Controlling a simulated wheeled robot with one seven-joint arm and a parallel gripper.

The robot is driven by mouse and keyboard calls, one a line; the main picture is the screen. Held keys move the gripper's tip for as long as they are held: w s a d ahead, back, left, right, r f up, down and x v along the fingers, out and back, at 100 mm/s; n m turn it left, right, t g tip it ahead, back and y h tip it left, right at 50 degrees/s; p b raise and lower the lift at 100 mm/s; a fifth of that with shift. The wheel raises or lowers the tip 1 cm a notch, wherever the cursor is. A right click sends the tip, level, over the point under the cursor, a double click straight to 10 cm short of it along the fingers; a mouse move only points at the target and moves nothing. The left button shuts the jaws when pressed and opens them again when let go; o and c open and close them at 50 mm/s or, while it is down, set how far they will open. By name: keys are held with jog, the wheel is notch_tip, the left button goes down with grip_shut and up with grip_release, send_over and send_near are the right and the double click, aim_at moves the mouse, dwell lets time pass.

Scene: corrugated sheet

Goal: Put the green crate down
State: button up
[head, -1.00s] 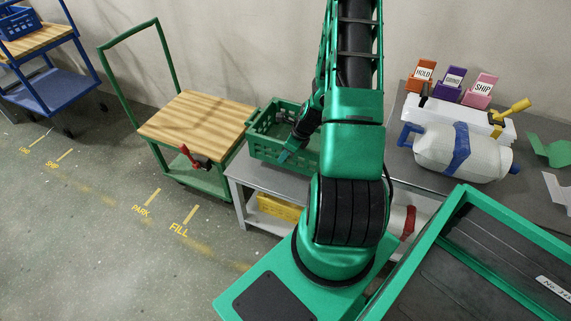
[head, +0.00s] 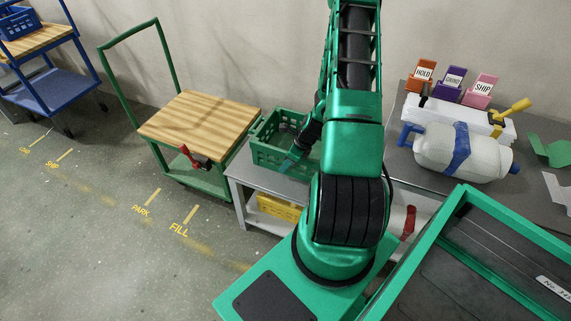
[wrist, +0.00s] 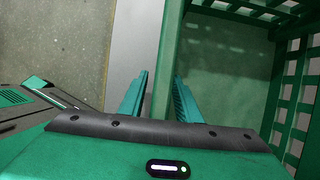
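The green crate (head: 270,155) sits upright on the grey bench, apparently resting on its top. My gripper (head: 290,164) is at the crate's near wall. In the wrist view, the crate's rim (wrist: 170,50) runs between the two fingers of my gripper (wrist: 160,82). One finger is outside the wall, the other inside. A gap shows between the outer finger and the wall. The fingers look spread, and their lower contact is hidden.
The grey bench (head: 240,178) has a yellow crate (head: 281,208) on its lower shelf. A green cart (head: 199,126) with a bare wooden top stands to the left. A dark table (head: 400,180) at the right carries a white jug (head: 436,150) and several labelled bins.

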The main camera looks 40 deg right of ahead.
jog(key=v, duration=1.1)
jog(key=shift+s+d+r, duration=0.1)
jog(key=shift+s+r, duration=0.05)
jog(key=shift+r, duration=0.1)
jog(key=shift+s+r, duration=0.1)
jog(key=shift+r, duration=0.35)
jog(key=s+a+r+n+g, duration=0.1)
jog(key=s+a+r+n, duration=0.4)
jog(key=r+n, duration=0.3)
jog(key=s+a+r+n+g+h, duration=0.1)
jog(key=s+a+r+n, duration=0.3)
jog(key=s+r+n, duration=0.3)
jog(key=s+a+r+n+g, duration=0.2)
jog(key=s+a+r+n, duration=0.3)
jog(key=r+n, duration=0.5)
notch_tip(320, 180, up, 4)
jog(key=shift+s+a+f, duration=0.1)
jog(key=shift+s+a, duration=0.2)
jog(key=shift+s, duration=0.2)
